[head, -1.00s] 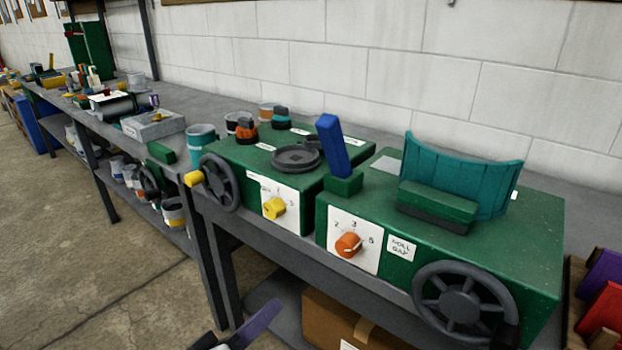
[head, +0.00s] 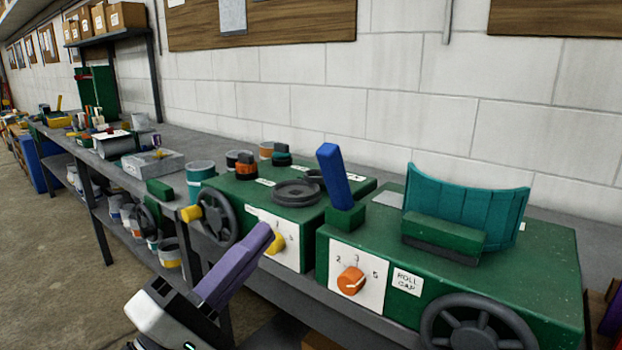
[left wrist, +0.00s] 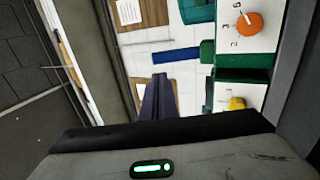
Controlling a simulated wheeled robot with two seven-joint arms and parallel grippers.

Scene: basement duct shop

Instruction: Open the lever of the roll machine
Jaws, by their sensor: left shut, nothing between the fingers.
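The roll machine (head: 545,265) is a green box on the bench with an orange dial and a "ROLL GAP" label. Its blue lever (head: 334,175) stands nearly upright, leaning slightly left, from a small green block at the front left corner. In the left wrist view, turned sideways, the lever (left wrist: 177,55) lies beyond the fingertips. My left gripper (head: 263,236) has purple fingers, shut and empty. In the head view it is left of and below the lever, in front of the neighbouring machine, apart from the lever. It also shows in the left wrist view (left wrist: 158,80). My right gripper is out of view.
A second green machine (head: 225,190) with a yellow dial stands to the left. Handwheels (head: 478,325) stick out from the machine fronts. A curved teal sheet (head: 465,205) stands on the roll machine. Tins and tools crowd the bench further left; the wall is behind.

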